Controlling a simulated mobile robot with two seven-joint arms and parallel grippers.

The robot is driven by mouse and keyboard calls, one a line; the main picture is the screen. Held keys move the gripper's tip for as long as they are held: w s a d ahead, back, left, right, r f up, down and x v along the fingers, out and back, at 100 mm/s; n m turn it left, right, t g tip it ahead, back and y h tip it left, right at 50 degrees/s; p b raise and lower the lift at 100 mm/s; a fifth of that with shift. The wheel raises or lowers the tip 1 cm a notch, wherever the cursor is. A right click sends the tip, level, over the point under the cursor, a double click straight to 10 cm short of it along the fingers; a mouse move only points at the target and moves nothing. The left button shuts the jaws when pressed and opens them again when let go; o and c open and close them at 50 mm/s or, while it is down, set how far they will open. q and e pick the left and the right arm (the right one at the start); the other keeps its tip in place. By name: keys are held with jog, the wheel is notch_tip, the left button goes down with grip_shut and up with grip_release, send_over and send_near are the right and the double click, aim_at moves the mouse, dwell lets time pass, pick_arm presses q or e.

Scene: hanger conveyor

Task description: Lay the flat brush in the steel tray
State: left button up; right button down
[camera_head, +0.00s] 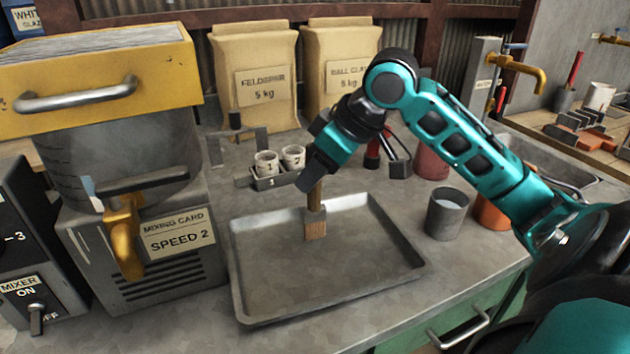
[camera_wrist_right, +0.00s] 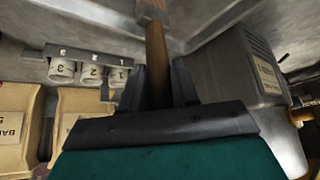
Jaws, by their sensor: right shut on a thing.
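The flat brush (camera_head: 315,221) hangs upright, bristles down, over the back middle part of the steel tray (camera_head: 335,309). Its bristle end shows against the tray floor; I cannot tell whether it touches. My right gripper (camera_head: 313,180) is shut on the brush's brown wooden handle. In the right wrist view the handle (camera_wrist_right: 156,62) runs between the two dark fingers of my right gripper (camera_wrist_right: 158,88). The tray is otherwise empty. My left gripper is not in view.
A grey mixer (camera_head: 130,265) with a yellow top stands left of the tray. A small rack (camera_head: 270,181) with numbered cups is behind it. A grey cup (camera_head: 446,215) and an orange pot (camera_head: 492,214) stand to the right. Two paper sacks (camera_head: 253,55) stand at the back.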

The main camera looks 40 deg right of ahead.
jog(key=shift+f, duration=0.6)
jog(key=c, duration=0.8)
grip_release()
jog(key=shift+c, duration=0.2)
jog(key=shift+r, duration=0.1)
jog(key=shift+r, duration=0.2)
jog(key=p+v, duration=0.1)
jog(key=v, duration=1.1)
jog(key=shift+p, duration=0.3)
jog(key=shift+f, duration=0.1)
